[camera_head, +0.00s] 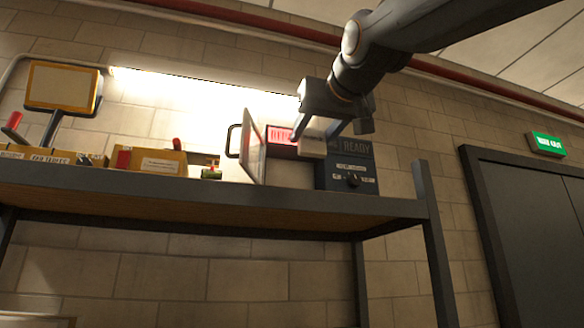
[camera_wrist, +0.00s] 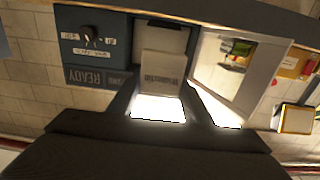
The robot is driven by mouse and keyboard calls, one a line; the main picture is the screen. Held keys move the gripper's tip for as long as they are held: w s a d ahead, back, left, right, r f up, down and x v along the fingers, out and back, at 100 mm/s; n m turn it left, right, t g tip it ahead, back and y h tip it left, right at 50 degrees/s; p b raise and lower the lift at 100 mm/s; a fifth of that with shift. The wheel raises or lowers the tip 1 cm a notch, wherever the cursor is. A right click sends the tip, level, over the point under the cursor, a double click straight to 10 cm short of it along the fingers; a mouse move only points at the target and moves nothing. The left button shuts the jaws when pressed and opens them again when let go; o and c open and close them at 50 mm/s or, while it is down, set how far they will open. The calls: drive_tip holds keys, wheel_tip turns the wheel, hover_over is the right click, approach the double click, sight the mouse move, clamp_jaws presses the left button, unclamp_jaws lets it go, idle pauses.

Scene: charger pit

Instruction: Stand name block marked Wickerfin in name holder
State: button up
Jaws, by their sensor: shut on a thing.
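My gripper (camera_head: 318,130) is shut on a pale block (camera_head: 312,147), beside the dark blue box marked READY (camera_head: 346,166). In the wrist view the pale block (camera_wrist: 163,72) sits between my two fingers (camera_wrist: 160,98). It carries small dark lettering that is too blurred to read for sure. The block is held in front of an opening next to the READY box (camera_wrist: 90,45). I cannot clearly make out the name holder; the block and fingers cover part of that area.
A hinged door (camera_head: 254,150) with a black handle stands open just left of my gripper. A red lit sign (camera_head: 280,134) glows behind it. Yellow boxes (camera_head: 150,160) and a yellow-framed panel (camera_head: 62,88) stand farther left on the shelf (camera_head: 200,197).

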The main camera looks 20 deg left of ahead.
drive_tip(key=p, duration=0.3)
drive_tip(key=shift+w+a+r, duration=0.15)
drive_tip(key=shift+w, duration=0.25)
drive_tip(key=p, duration=0.6)
approach(288, 182)
drive_tip(key=w+a+r, duration=0.2)
drive_tip(key=w, duration=0.1)
drive_tip(key=w+a+r, duration=0.1)
drive_tip(key=shift+w+r, duration=0.25)
drive_tip(key=shift+w, duration=0.1)
drive_tip(key=shift+w+a, duration=0.1)
drive_tip(key=shift+w, duration=0.15)
drive_tip(key=shift+w+f, duration=0.1)
drive_tip(key=shift+f, duration=0.1)
drive_tip(key=shift+f+p, duration=0.4)
drive_tip(key=shift+f, duration=1.2)
drive_tip(key=o, duration=1.1)
drive_tip(key=b+v, duration=0.5)
drive_tip(key=v, duration=0.7)
drive_tip(key=shift+a, duration=0.1)
